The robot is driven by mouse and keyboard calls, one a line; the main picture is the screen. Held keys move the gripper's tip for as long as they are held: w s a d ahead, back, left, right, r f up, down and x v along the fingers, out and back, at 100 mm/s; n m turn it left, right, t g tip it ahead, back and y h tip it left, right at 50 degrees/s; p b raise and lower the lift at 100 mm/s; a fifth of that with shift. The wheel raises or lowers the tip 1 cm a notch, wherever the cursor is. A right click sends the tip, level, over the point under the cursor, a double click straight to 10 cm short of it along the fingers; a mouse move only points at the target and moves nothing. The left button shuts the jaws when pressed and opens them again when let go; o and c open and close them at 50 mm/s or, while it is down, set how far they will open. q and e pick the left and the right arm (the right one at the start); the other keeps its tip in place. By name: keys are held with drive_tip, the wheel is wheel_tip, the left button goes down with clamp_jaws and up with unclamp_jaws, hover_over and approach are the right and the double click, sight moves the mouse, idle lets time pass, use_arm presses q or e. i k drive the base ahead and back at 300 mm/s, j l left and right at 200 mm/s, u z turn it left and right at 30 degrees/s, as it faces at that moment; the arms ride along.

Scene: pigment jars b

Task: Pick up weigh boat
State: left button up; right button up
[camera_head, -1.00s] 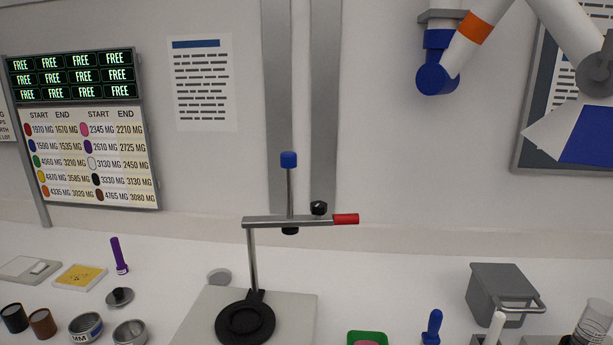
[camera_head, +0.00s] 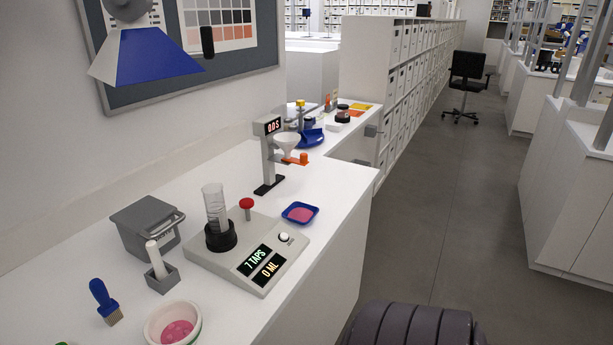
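A small square blue dish (camera_head: 300,213) with pink material in it, which looks like a weigh boat, lies on the white bench near its front edge. It sits just right of the tap-counter device (camera_head: 247,262). A sliver of something green (camera_head: 62,343) shows at the bottom left edge, mostly cut off. Neither of my grippers is in view.
A glass cylinder (camera_head: 214,207) stands on the device. Left are a grey box (camera_head: 147,228), a white pestle in a holder (camera_head: 158,268), a blue brush (camera_head: 104,301) and a bowl (camera_head: 173,324). A funnel stand (camera_head: 267,157) stands behind. The floor (camera_head: 430,200) at right is open.

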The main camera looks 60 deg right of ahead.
sight(300, 213)
drive_tip(key=z, duration=1.95)
